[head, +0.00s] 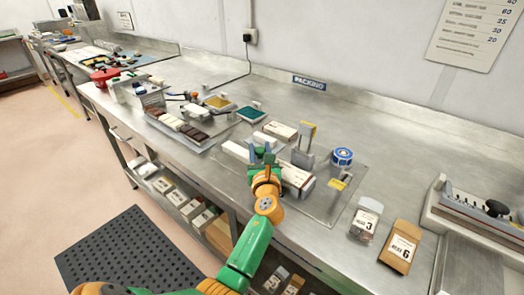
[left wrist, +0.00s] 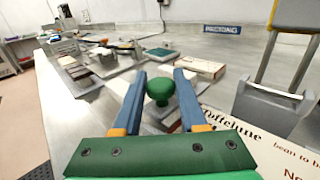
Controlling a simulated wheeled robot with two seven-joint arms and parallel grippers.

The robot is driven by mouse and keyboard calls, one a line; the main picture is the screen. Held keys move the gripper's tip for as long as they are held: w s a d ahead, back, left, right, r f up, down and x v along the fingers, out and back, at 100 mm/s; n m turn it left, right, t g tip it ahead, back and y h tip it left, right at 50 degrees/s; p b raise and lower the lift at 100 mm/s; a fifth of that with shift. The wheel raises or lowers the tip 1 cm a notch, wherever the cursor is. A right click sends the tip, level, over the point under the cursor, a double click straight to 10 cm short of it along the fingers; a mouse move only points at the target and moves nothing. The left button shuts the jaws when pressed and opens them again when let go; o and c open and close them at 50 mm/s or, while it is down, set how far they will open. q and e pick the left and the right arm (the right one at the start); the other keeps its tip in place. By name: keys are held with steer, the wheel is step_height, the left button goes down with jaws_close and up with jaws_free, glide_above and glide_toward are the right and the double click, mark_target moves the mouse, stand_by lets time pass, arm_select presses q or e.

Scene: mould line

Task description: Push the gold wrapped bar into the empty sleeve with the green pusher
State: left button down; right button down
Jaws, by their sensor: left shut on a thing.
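My left gripper (head: 264,158) is shut on the green pusher, over the mat on the bench. In the left wrist view the pusher's round green knob (left wrist: 160,89) sits between the blue fingers (left wrist: 160,100). A white printed sleeve box (head: 297,178) lies just right of the gripper; its lettered top (left wrist: 270,148) fills the lower right of the wrist view. Another white box (head: 281,131) lies behind the gripper. I cannot make out the gold wrapped bar or tell which sleeve is empty. My right gripper is not in view.
A grey stand with a yellow top (head: 306,132), a blue tape roll (head: 343,156) and a yellow piece (head: 338,183) are to the right. A tray of bars (head: 185,128) is left.

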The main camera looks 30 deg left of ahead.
mark_target(227, 143)
arm_select(q)
steer(key=a, duration=0.5)
steer(key=shift+w+a+p, duration=0.2)
steer(key=shift+a+p, duration=0.15)
steer(key=shift+a, duration=0.05)
steer(key=a, duration=0.2)
steer(key=a+b, duration=0.1)
steer(key=a, duration=0.4)
steer(key=shift+w+a+f, duration=0.1)
steer(key=shift+w+a, duration=0.15)
steer(key=shift+w, duration=0.05)
steer(key=shift+a+b, duration=0.3)
steer(key=shift+a, duration=0.05)
steer(key=shift+r, duration=0.25)
